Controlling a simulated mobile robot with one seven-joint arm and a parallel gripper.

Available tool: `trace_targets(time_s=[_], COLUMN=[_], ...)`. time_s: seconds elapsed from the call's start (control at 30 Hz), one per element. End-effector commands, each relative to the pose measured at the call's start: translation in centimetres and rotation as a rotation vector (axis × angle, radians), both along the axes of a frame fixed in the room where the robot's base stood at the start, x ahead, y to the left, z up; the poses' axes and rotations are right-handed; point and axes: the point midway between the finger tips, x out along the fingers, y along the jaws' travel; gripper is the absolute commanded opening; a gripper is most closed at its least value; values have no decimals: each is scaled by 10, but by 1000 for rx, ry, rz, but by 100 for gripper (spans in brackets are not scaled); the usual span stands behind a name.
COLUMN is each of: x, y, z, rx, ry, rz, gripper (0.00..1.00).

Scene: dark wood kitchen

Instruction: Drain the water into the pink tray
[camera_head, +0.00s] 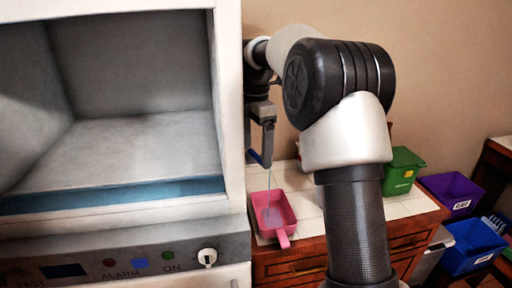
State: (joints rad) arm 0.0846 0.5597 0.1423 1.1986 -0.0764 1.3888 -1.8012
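The pink tray (287,213), with a short handle toward the front, rests on the light top of a wooden cabinet, right of the white machine. My gripper (261,148) points down above and behind the tray, apart from it. A thin pale line (271,178), which looks like a stream of water, runs from below my gripper down into the tray. A small blue piece (255,157) shows beside the fingertips, partly hidden by the machine's edge. I cannot tell whether the fingers hold it or what the water comes from.
The white machine (231,110) with an open, empty chamber fills the left. A green bin (402,172) stands on the wooden cabinet (412,210), behind my arm. Purple (452,190) and blue (472,246) bins sit lower at the right.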

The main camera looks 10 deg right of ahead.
Motion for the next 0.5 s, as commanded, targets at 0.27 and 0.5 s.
trace_targets(time_s=[0.27, 0.5], x=[1, 1], y=[0, 0], z=[12, 64], rx=[0, 0], ry=[-3, -5], rz=[-1, -1], gripper=[85, 85])
